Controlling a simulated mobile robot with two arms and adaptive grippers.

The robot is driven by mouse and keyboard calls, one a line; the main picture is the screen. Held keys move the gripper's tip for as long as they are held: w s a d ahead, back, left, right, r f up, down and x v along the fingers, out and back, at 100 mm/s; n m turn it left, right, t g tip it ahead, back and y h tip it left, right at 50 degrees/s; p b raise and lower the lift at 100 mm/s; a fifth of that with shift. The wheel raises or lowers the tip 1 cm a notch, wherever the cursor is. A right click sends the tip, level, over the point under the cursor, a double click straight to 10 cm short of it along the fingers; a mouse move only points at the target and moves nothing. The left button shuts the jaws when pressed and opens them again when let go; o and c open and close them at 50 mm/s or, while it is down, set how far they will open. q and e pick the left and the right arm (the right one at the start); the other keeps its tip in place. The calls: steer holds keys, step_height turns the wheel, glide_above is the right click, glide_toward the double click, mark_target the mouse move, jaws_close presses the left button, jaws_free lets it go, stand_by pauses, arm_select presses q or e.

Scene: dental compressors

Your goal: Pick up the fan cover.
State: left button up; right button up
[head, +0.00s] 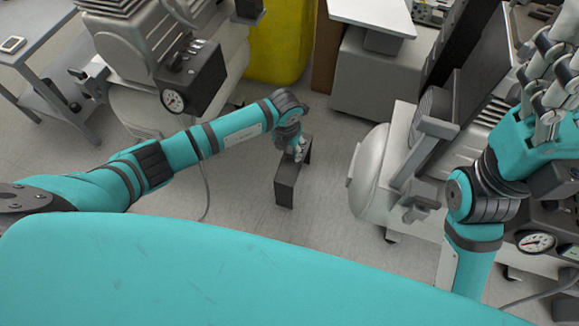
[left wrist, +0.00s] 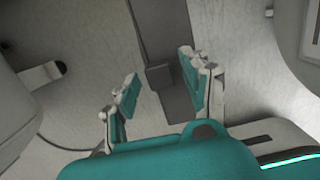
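A dark grey bracket-shaped piece (head: 286,184), which I take to be the fan cover, is over the floor in the middle of the head view. My left gripper (head: 298,150) is at its upper part. In the left wrist view the two fingers (left wrist: 163,90) are apart, with the dark grey piece (left wrist: 160,40) running between and beyond them. The right-hand finger is close to it; I cannot tell whether it touches. The left-hand finger stands clear of it. My right gripper (head: 549,85) is raised at the right, with its fingers spread and nothing seen in them.
A compressor with a gauge (head: 180,85) stands at the upper left, and another compressor (head: 372,165) stands right of the piece. A yellow bin (head: 278,42) and a grey cabinet (head: 375,78) are behind. A side table (head: 45,45) is far left. Some floor around the piece is clear.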

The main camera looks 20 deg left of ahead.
arm_select(q)
jaws_close()
steer(key=shift+r, duration=0.15)
